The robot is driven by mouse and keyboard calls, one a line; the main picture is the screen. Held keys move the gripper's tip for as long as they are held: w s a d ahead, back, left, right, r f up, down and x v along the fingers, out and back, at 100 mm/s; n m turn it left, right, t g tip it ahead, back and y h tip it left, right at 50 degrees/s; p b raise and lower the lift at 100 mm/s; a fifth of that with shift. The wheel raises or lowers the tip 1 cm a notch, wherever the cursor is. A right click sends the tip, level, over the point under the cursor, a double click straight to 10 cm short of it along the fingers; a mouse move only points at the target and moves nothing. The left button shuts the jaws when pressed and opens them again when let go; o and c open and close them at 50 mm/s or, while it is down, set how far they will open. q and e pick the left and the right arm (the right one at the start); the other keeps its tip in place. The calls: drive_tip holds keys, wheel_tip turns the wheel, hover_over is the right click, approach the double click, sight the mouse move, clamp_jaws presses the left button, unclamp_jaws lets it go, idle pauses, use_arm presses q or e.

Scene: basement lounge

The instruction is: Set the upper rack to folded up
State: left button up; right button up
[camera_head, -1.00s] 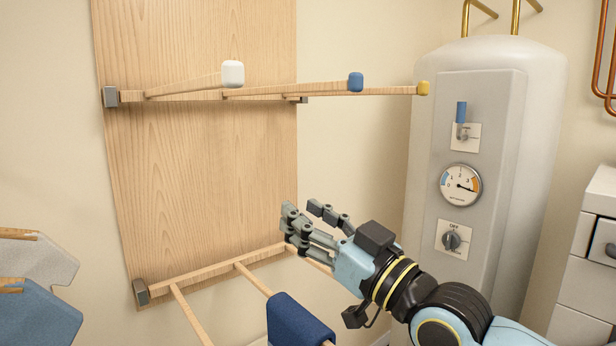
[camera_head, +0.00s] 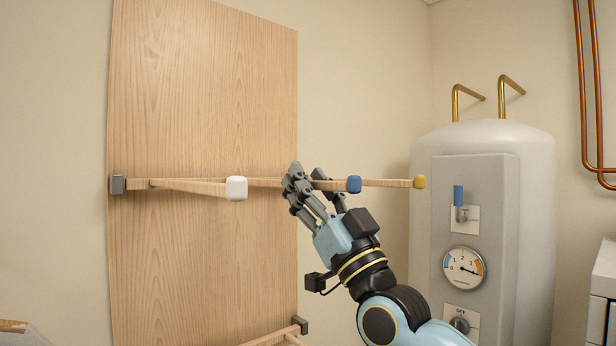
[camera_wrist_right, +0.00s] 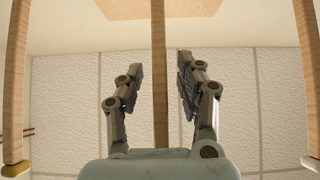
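The upper rack is folded out from a wooden board (camera_head: 200,100). Its three wooden rods end in a white cap (camera_head: 236,188), a blue cap (camera_head: 354,184) and a yellow cap (camera_head: 419,182). My right gripper (camera_head: 308,174) is at the middle, blue-capped rod, its fingers partly covering it. In the right wrist view, the middle rod (camera_wrist_right: 159,45) runs between the two open finger sides (camera_wrist_right: 158,88), with a gap on each side. The outer rods (camera_wrist_right: 18,80) lie well outside the fingers. The blue cap is hidden there. My left gripper is not in view.
A lower rack (camera_head: 277,336) shows partly at the bottom edge. A white boiler (camera_head: 535,220) with a gauge (camera_head: 464,268), a blue-handled valve (camera_head: 459,200) and a knob (camera_head: 459,324) stands to the right. The wall above the rods is clear.

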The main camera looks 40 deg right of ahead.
drive_tip(key=shift+w+r, duration=0.25)
drive_tip(key=shift+a+y, duration=0.1)
drive_tip(key=shift+y, duration=0.2)
clamp_jaws()
